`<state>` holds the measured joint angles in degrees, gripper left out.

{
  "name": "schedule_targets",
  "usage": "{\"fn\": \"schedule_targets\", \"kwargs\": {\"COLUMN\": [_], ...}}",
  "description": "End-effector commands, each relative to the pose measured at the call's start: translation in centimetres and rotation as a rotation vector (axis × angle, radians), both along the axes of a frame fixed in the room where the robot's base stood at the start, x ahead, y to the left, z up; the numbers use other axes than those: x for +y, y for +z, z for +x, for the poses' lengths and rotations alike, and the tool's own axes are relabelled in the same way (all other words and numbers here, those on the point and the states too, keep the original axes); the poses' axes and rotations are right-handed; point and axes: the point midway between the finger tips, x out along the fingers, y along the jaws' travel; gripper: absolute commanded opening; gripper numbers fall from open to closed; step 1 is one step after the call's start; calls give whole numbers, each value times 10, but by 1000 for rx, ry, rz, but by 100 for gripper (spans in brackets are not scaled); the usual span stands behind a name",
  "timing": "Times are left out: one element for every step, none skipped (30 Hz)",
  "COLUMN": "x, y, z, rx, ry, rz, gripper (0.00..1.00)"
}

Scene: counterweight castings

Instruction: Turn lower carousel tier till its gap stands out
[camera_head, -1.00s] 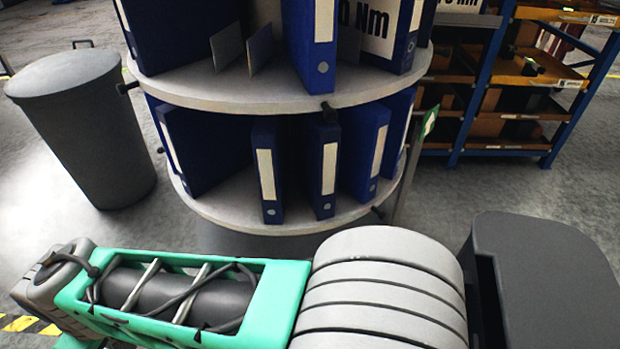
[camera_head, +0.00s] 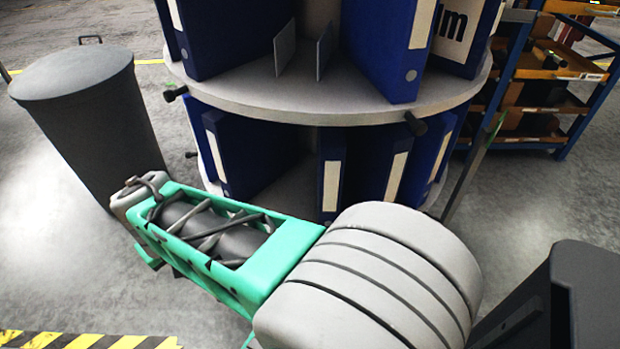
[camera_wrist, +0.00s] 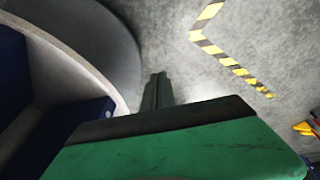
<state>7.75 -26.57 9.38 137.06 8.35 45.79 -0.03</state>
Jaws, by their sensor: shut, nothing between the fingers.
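The carousel's lower tier (camera_head: 292,194) holds upright blue binders. A wide space shows between a binder at its left (camera_head: 240,160) and a narrow binder (camera_head: 331,172) near the middle. My arm hides most of its front rim. The upper tier (camera_head: 300,108) has a pale rim with dark pegs and large blue binders. In the wrist view my gripper (camera_wrist: 157,90) is shut and empty, its narrow fingers pointing away over the floor. A pale carousel rim (camera_wrist: 75,58) and blue binders lie to its left, apart from the fingers. The gripper's fingers cannot be made out in the head view.
A dark grey bin (camera_head: 90,120) stands left of the carousel. A post with a green sign (camera_head: 478,160) stands close on its right, and a blue-framed rack (camera_head: 535,90) behind. Yellow-black floor tape (camera_head: 85,341) runs at front left.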

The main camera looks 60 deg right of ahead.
Motion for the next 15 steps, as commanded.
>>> {"fn": "schedule_targets", "kwargs": {"x": [-54,-88,-134,-167,-197,-232,-253,-271,-289,-299,-306,-312,-314,-316,-319], "y": [4,4,3,3,2,2,2,2,1,1,1,-1,-3,-6,-10], "z": [4,4,-3,-11,-22,-38,-51,-63,-76,-84,-90,-95,-97,-97,-98], "rx": [3,1,2,7,13,23,32,40,51,58,62,66,68,68,67], "ry": [-157,-251,-371,-452,-528,-615,-668,-713,-758,-783,-801,-813,-817,-818,-818], "rz": [-50,-89,-146,-190,-234,-288,-324,-357,-392,-411,-427,-438,-441,-443,-443], "gripper": [0,0,0,0,0,0,0,0,0,0,0,0,0,0,0]}}
